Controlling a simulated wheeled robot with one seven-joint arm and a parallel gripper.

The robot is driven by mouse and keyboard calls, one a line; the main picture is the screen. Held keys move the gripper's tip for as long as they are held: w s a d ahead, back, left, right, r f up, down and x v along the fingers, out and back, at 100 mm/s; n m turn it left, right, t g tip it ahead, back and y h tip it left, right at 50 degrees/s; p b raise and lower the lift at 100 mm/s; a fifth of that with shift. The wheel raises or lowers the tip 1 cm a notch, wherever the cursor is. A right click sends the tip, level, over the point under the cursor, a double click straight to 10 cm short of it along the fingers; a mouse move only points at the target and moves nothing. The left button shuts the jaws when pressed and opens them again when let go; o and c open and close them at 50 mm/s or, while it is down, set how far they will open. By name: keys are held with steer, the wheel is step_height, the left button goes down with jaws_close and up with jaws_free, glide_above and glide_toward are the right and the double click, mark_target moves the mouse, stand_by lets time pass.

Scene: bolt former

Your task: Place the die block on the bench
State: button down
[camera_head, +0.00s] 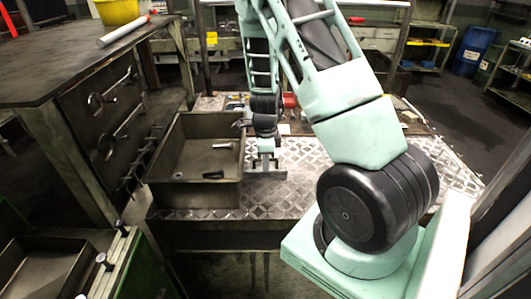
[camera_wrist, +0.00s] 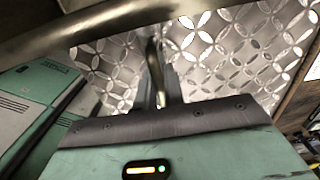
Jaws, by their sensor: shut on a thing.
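My gripper (camera_head: 266,166) is low over the patterned metal plate top (camera_head: 290,190), just right of a grey metal tray. In the wrist view my gripper (camera_wrist: 160,98) is shut on a narrow metal piece (camera_wrist: 155,65), taken to be the die block. It shows only as a thin edge between the fingers, so its full shape is hidden. I cannot tell whether it touches the plate. A dark-topped bench (camera_head: 75,60) stands at the left in the head view.
The open grey tray (camera_head: 160,160) holds loose metal pieces, and its wall is close to my gripper. A yellow bucket (camera_head: 117,12) and a pale tube (camera_head: 123,32) are on the dark bench. Patterned plate is clear in front of my gripper. Shelves and a blue bin (camera_head: 473,51) stand behind.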

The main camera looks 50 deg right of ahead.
steer(key=shift+f, duration=0.35)
steer(key=shift+f, duration=0.15)
steer(key=c, duration=1.5)
jaws_free()
